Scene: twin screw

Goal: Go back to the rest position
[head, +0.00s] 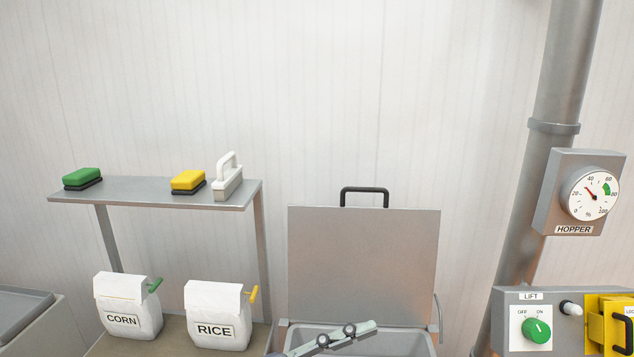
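A pale grey jointed piece with dark round pivots, seemingly part of one of my grippers (335,338), shows at the bottom edge, in front of the open grey bin (300,336). No arm shows behind it, so I cannot tell which gripper it is. Its fingertips are not clear, and I see nothing held in it. The other gripper does not show.
The bin's lid (363,262) stands raised. Left of it, a CORN bag (128,301) and a RICE bag (217,305) stand below a shelf (135,191) holding a green brush (82,178), a yellow brush (188,180) and a white-handled tool (228,180).

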